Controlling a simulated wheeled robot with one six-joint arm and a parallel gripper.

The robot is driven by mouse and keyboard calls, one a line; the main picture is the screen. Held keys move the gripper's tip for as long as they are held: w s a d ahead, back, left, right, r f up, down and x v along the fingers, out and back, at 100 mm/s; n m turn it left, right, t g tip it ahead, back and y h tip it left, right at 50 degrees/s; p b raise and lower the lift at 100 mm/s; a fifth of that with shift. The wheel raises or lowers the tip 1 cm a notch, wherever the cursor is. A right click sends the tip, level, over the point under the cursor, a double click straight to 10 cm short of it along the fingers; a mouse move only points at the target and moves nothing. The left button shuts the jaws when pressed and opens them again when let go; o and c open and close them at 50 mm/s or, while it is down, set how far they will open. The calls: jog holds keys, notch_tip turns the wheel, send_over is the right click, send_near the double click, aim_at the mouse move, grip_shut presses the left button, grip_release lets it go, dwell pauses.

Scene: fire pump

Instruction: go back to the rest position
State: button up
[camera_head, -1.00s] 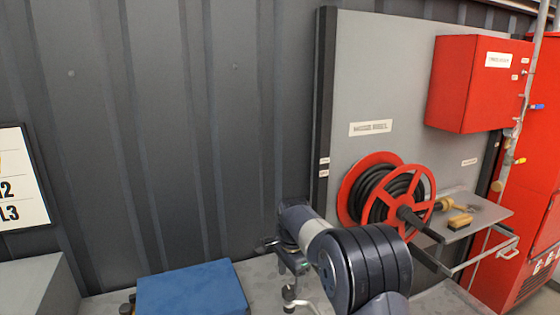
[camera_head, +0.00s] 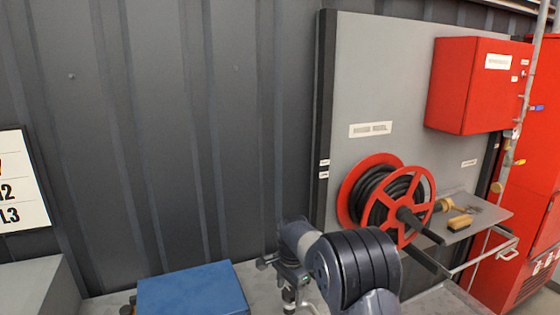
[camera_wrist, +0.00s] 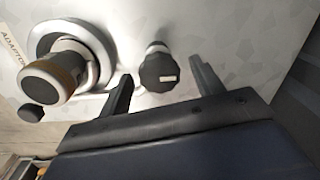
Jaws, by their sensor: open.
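My gripper (camera_wrist: 161,68) is open in the wrist view, its two dark fingers apart with nothing held between them. A black knob (camera_wrist: 159,74) with a white mark shows between and beyond the fingertips; I cannot tell the distance. Left of it is a round fitting (camera_wrist: 53,78) with a dark end and brownish band, set in a pale ring.
A blue box (camera_head: 193,290) stands to the left of my arm. To the right are a red hose reel (camera_head: 386,198), a small shelf (camera_head: 487,213) with a brush (camera_head: 460,223), and a red cabinet (camera_head: 478,85). The dark ribbed wall (camera_head: 180,130) stands behind.

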jog(key=n, duration=1.7)
jog(key=shift+g, duration=0.4)
jog(key=shift+n+p, duration=0.35)
jog(key=shift+n, duration=2.45)
jog(key=shift+w+d, duration=0.1)
jog(key=shift+d, duration=0.05)
